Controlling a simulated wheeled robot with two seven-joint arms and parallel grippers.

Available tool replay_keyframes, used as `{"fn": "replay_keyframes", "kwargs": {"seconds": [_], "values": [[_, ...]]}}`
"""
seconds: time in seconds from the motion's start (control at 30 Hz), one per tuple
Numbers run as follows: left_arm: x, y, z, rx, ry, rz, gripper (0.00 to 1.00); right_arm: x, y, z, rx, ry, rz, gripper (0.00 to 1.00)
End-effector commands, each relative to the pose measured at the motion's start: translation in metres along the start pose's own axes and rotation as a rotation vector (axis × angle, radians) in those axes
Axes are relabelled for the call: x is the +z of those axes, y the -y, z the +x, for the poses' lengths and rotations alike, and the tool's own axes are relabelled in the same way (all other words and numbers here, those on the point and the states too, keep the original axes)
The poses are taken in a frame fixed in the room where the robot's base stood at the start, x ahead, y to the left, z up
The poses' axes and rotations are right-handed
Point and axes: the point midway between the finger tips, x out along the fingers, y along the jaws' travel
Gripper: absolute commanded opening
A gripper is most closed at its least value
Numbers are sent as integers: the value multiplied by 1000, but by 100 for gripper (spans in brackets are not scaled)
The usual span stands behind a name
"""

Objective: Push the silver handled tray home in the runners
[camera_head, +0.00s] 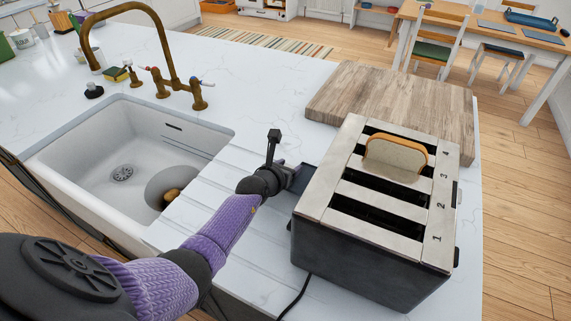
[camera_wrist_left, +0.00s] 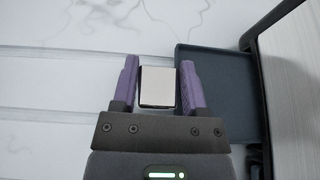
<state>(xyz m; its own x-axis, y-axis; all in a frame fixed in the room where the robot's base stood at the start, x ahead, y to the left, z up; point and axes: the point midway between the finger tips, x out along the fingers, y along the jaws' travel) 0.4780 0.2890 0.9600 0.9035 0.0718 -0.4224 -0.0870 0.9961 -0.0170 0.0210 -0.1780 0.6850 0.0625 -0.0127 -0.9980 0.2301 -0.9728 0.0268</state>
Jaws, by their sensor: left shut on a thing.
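The dark tray (camera_wrist_left: 218,95) sticks out of the left side of the toaster (camera_head: 345,243). In the head view only a small part of the tray (camera_head: 301,179) shows past my wrist. Its silver handle (camera_wrist_left: 158,87) sits between the two purple fingers of my left gripper (camera_wrist_left: 158,78), which is shut on it. In the head view my left gripper (camera_head: 284,176) is beside the toaster's left side, and my wrist hides most of the fingers. The runners are hidden inside the toaster. My right gripper is not in view.
A slice of bread (camera_head: 396,155) stands in a toaster slot. A wooden board (camera_head: 400,100) lies behind the toaster. A sink (camera_head: 115,150) with a brass tap (camera_head: 165,50) is at the left. A black cord (camera_head: 296,297) runs across the counter in front.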

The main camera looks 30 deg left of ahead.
Motion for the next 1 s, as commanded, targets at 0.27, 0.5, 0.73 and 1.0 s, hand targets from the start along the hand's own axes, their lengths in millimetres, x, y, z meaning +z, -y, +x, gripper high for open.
{"fn": "replay_keyframes", "kwargs": {"seconds": [0.27, 0.5, 0.73, 1.0], "values": [[1, 8, 0, -1, -1, 0, 0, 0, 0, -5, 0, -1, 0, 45], [1, 13, 0, 0, 1, -1, 0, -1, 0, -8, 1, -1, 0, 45], [1, 19, 0, 0, 0, -1, 0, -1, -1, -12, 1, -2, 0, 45], [1, 26, 1, 0, 1, -1, 0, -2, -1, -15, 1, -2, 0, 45]]}}
